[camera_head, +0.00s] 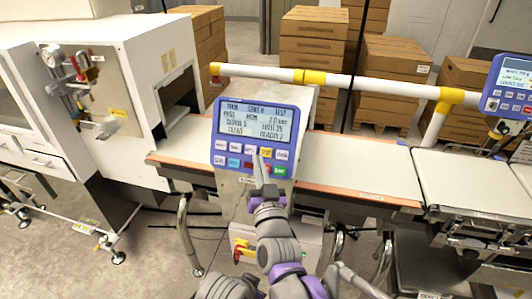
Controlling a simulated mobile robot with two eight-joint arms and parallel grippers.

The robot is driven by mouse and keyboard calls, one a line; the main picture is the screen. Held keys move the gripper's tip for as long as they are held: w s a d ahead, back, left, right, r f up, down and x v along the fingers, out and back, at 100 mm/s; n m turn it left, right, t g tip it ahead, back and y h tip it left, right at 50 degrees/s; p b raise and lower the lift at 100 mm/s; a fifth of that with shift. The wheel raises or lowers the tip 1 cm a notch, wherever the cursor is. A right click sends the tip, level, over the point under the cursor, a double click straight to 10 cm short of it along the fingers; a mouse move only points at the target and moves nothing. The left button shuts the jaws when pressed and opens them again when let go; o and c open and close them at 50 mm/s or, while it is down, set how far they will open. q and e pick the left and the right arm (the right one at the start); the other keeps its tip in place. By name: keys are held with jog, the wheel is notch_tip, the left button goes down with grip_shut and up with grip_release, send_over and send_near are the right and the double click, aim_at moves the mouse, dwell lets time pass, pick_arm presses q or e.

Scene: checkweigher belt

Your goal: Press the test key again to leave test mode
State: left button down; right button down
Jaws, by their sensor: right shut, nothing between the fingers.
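The blue control panel (248,166) stands on a white housing beside the belt. Its lit screen (257,122) carries several lines of dark text, too small to read surely. Below the screen are two rows of small keys: mostly white, with a yellow key (266,153) in the upper row and a green key (278,170) at lower right. The lettering that would mark the test key is not legible. My right gripper (259,161) is shut and empty, its tips over the keypad close to the yellow key. I cannot tell whether they touch it. My left gripper is out of view.
A conveyor belt (350,183) runs behind the panel from a white cabinet (100,75). A white rail with yellow clamps (310,77) crosses above it. A second blue panel (511,87) is at right. A red-and-yellow switch (243,249) sits below. Stacked cartons (312,45) stand behind.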

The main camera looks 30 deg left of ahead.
aim_at(262, 148)
jog(key=shift+w+a+f, duration=0.2)
jog(key=shift+w+f, duration=0.2)
jog(key=shift+w, duration=0.35)
jog(key=shift+w+a+f, duration=0.15)
jog(key=shift+w+f, duration=0.2)
jog(key=shift+w, duration=0.4)
jog(key=shift+w+a+f, duration=0.2)
jog(key=shift+w+f, duration=0.2)
jog(key=shift+w, duration=0.35)
dwell(0.3)
jog(key=shift+w+a+f, duration=0.1)
jog(key=shift+w+f, duration=0.1)
jog(key=shift+w, duration=0.15)
jog(key=shift+w+f+b, duration=0.15)
jog(key=shift+w+b, duration=0.15)
jog(key=shift+w, duration=0.05)
dwell(0.7)
jog(key=shift+s, duration=0.1)
jog(key=shift+s+r, duration=0.35)
jog(key=shift+s, duration=0.3)
jog(key=shift+s+d+r, duration=0.2)
jog(key=shift+s+r, duration=0.2)
jog(key=shift+s, duration=0.3)
jog(key=shift+s+d+r, duration=0.2)
jog(key=shift+s+r, duration=0.15)
jog(key=shift+s, duration=0.4)
jog(key=shift+s+d+r, duration=0.2)
jog(key=shift+s+r, duration=0.2)
jog(key=shift+s, duration=0.3)
